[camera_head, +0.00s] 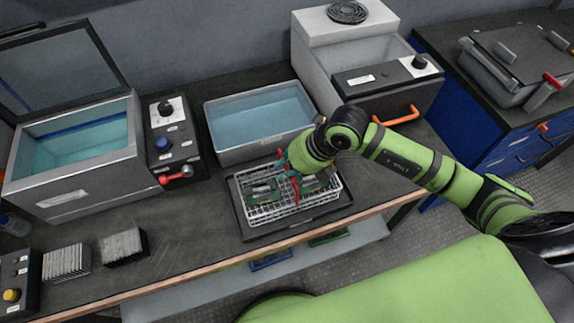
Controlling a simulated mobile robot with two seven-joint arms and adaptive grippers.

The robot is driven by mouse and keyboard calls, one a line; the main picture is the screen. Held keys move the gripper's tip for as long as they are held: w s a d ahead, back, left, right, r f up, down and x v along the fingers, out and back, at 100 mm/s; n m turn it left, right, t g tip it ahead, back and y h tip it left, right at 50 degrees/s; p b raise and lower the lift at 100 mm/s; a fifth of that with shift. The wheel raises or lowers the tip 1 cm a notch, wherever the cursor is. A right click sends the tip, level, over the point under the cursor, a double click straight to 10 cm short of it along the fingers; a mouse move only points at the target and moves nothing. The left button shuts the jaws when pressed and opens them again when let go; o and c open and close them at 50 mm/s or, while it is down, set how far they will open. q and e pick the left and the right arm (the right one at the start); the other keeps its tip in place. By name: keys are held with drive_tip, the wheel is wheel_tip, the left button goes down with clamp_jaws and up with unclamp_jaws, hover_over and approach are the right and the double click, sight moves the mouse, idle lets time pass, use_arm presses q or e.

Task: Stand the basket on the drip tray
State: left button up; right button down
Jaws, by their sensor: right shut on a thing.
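The wire basket (262,212) holds green circuit boards and has a red handle (295,190). It is over the dark drip tray (243,224), within its outline; I cannot tell whether its base touches the tray. My right gripper (288,172) is at the basket's handle, shut on it, with the fingers partly hidden by the wrist. The green arm comes in from the right. My left gripper is not in view.
An open water tank (75,140) with a raised lid stands at left, a control box (173,140) beside it. A basin of blue water (258,118) is behind the tray. A white-topped machine (345,50) stands behind right. Finned blocks (122,246) sit front left.

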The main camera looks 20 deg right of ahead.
drive_tip(key=c, duration=1.1)
unclamp_jaws()
drive_tip(key=shift+c, duration=0.2)
drive_tip(key=shift+r, duration=0.2)
drive_tip(key=shift+s+d+r, duration=0.1)
drive_tip(key=shift+d+r, duration=0.1)
drive_tip(key=b+v, duration=0.1)
drive_tip(key=v, duration=1)
drive_tip(key=shift+s+r, duration=0.1)
drive_tip(key=shift+r, duration=0.05)
